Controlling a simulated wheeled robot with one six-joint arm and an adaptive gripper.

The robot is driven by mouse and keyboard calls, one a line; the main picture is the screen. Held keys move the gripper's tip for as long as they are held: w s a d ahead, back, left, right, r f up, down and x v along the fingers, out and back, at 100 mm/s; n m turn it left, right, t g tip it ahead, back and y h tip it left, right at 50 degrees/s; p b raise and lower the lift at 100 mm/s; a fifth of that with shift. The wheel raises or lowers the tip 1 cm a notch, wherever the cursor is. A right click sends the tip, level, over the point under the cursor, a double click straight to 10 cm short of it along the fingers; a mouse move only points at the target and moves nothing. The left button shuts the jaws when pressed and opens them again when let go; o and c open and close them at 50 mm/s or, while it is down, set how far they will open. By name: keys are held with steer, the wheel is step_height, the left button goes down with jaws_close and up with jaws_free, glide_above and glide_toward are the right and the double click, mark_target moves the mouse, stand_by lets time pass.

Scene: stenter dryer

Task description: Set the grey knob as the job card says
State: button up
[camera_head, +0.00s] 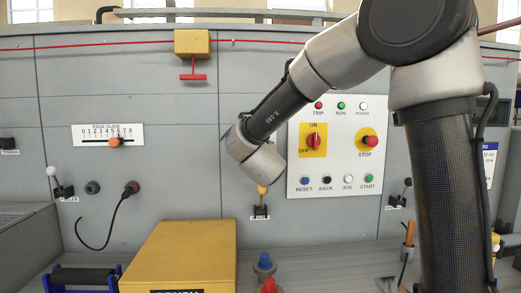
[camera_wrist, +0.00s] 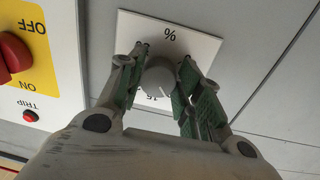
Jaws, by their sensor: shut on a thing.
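The grey knob (camera_wrist: 160,77) sits on a white plate (camera_wrist: 205,45) marked "%" in the wrist view. A pale pointer line on the knob points down and right in that view. A scale number shows below the knob, partly covered and not surely readable. My gripper (camera_wrist: 163,80) has its green-padded fingers on both sides of the knob, shut on it. In the head view my arm hides the knob and the gripper. A blue-and-white card (camera_head: 489,165) stands at the right, partly behind my arm; its full text cannot be read.
The control panel (camera_head: 360,185) with a red ON/OFF switch (camera_head: 313,141) and stop button (camera_head: 367,142) is close beside the knob plate. A yellow-knobbed lever (camera_head: 261,205) is below my wrist. A yellow box (camera_head: 182,255) stands in front.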

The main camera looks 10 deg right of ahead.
steer(key=shift+a+r+m+y, duration=0.1)
steer(key=shift+m+y, duration=0.05)
steer(key=shift+m, duration=2.6)
steer(key=shift+r+m+y, duration=0.1)
steer(key=shift+m+y, duration=0.1)
steer(key=shift+m, duration=2.6)
steer(key=shift+a+r+m+y, duration=0.1)
steer(key=shift+m+y, duration=0.05)
steer(key=shift+m, duration=2.6)
steer(key=shift+g, duration=0.3)
steer(key=o, duration=1)
steer(key=shift+o, duration=0.2)
steer(key=s+a, duration=0.1)
steer(key=s, duration=1)
steer(key=shift+s+a+r, duration=0.35)
steer(key=shift+s, duration=0.05)
